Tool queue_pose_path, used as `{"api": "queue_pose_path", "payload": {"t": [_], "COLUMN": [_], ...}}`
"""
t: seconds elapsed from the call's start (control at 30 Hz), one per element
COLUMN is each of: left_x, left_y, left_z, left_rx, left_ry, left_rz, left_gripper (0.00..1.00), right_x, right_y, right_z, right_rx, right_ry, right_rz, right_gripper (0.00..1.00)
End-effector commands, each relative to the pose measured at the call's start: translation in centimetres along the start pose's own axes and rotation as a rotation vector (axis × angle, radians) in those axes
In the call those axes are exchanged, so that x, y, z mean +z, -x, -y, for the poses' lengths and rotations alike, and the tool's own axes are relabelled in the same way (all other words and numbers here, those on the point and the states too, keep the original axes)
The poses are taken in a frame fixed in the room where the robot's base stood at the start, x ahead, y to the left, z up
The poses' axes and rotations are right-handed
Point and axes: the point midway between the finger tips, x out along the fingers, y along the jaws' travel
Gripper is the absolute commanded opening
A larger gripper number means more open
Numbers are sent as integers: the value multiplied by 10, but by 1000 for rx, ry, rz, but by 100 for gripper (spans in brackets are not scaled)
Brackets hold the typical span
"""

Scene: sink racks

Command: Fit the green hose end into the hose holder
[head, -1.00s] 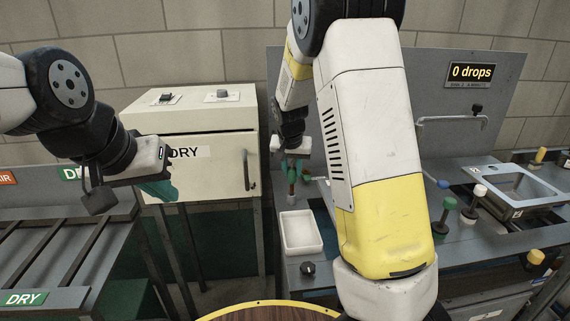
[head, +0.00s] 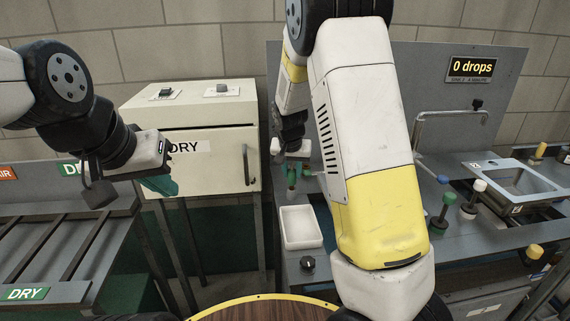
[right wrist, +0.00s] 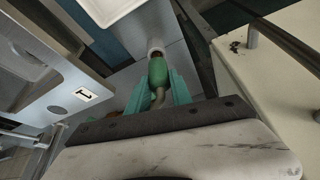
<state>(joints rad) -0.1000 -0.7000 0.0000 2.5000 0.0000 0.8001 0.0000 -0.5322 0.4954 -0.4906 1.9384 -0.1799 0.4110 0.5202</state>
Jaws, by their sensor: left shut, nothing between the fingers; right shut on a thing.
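My right gripper (head: 298,172) is at the left end of the sink bench, partly behind my own arm. In the right wrist view its teal fingers (right wrist: 158,92) are shut around the green hose end (right wrist: 157,71). A pale ring-like piece (right wrist: 155,46) shows at the hose end's far tip; I cannot tell whether this is the hose holder or part of the hose. In the head view the hose end is small and hard to separate from the fingers. My left gripper (head: 161,187) is shut and empty, in front of the DRY cabinet.
A white tray (head: 284,241) lies on the bench just below the right gripper. The cream DRY cabinet (head: 222,168) stands to its left. A dark knob (head: 308,263) is on the bench front. Green (head: 449,197) and white-topped (head: 480,186) stoppers stand by the sink (head: 494,166).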

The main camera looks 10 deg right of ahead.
Motion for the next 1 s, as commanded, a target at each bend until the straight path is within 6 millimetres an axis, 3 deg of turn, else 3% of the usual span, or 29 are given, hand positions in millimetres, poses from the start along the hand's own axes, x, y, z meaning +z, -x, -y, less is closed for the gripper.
{"api": "queue_pose_path", "payload": {"t": [0.53,0.57,0.67,1.0], "left_x": [0,0,0,0], "left_y": [0,0,0,0], "left_z": [0,0,0,0], "left_rx": [0,0,0,0], "left_ry": [0,0,0,0], "left_rz": [0,0,0,0], "left_gripper": [0,0,0,0], "right_x": [5,5,5,5], "right_y": [-12,-12,-12,-9], "right_z": [0,0,0,0], "right_rx": [-1,-1,-1,-1], "right_ry": [0,0,0,0], "right_rz": [-1,-1,-1,-1], "right_gripper": [0,32,51,51]}}
